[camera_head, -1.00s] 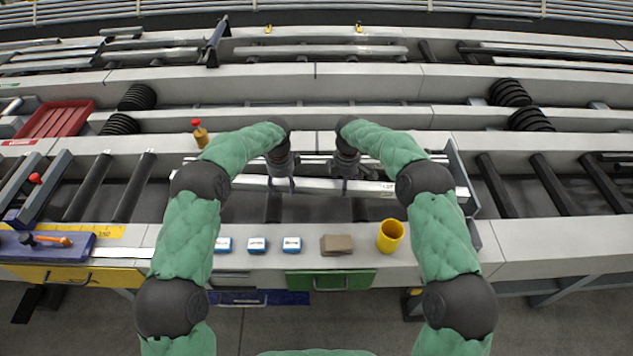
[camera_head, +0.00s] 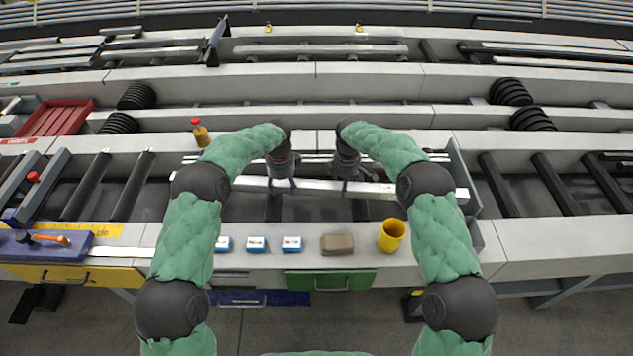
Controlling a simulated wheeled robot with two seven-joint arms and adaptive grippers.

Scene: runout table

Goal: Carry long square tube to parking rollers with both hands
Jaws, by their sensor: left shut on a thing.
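The long square tube (camera_head: 318,187) is a bright silver bar lying crosswise in the camera_head view, over the near roller bed. My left gripper (camera_head: 281,184) reaches down from above and is shut on the tube left of its middle. My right gripper (camera_head: 346,186) is at the tube a little to the right, pointing down. Its fingers are small and dark, and whether they are closed on the tube cannot be told. My forearms cover parts of the tube near both ends. Whether the tube touches the rollers under it is unclear. I cannot tell which rollers are the parking rollers.
Black rollers (camera_head: 131,187) lie left of the tube, with more rollers (camera_head: 553,185) to the right. A grey upright plate (camera_head: 462,178) stands by the tube's right end. The front ledge holds small blue-white boxes (camera_head: 256,244), a brown block (camera_head: 337,244) and a yellow cup (camera_head: 391,236). An orange bottle (camera_head: 200,134) stands behind.

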